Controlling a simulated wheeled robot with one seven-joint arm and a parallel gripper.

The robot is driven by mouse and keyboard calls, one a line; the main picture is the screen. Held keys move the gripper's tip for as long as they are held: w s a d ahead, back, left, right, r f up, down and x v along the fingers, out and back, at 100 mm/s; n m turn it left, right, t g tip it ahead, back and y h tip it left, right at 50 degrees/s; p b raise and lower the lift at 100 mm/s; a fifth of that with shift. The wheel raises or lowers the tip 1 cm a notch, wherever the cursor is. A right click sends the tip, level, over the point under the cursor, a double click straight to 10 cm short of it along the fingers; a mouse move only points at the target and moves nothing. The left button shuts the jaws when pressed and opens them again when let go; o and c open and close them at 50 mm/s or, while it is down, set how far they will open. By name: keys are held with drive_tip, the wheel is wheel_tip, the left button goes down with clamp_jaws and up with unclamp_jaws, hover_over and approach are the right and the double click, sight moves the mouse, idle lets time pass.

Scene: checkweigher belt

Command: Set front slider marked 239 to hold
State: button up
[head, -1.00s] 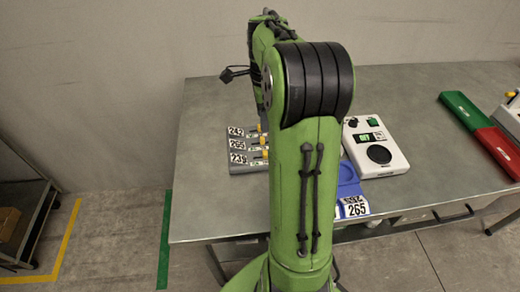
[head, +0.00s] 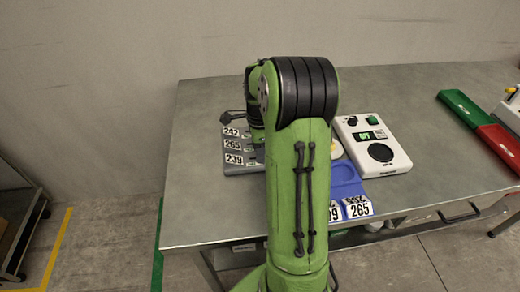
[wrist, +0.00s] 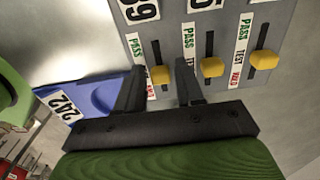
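The grey slider panel (head: 242,168) stands on the table with plates 242, 265 and 239, the 239 plate (head: 234,160) in front. My arm hides its knobs in the head view. In the wrist view, the 239 slider's yellow knob (wrist: 160,75) is leftmost, below a partly cut-off plate (wrist: 146,9). Its strip reads PASS at the top and has red lettering, partly hidden, at the bottom; the knob sits in the lower part of the slot. My gripper (wrist: 160,72) is open, one finger on either side of this knob. I cannot tell whether they touch it.
The middle knob (wrist: 212,67) is close beside my right finger; another knob (wrist: 264,59) is farther right. A blue tray (head: 346,178) with number tags and a white device (head: 364,160) with a green display stand right of the panel. Green (head: 460,107) and red (head: 499,148) bins lie farther right.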

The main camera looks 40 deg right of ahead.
clamp_jaws()
drive_tip(key=shift+s+d+r+p, duration=0.1)
drive_tip(key=shift+s+d+p, duration=0.1)
drive_tip(key=shift+s+d, duration=0.3)
drive_tip(key=shift+s+d+p, duration=0.15)
drive_tip(key=shift+s+d, duration=0.1)
drive_tip(key=shift+d, duration=0.35)
drive_tip(key=shift+o, duration=1.4)
unclamp_jaws()
drive_tip(key=shift+d, duration=0.1)
wheel_tip(320, 180, up, 16)
drive_tip(key=p, duration=0.5)
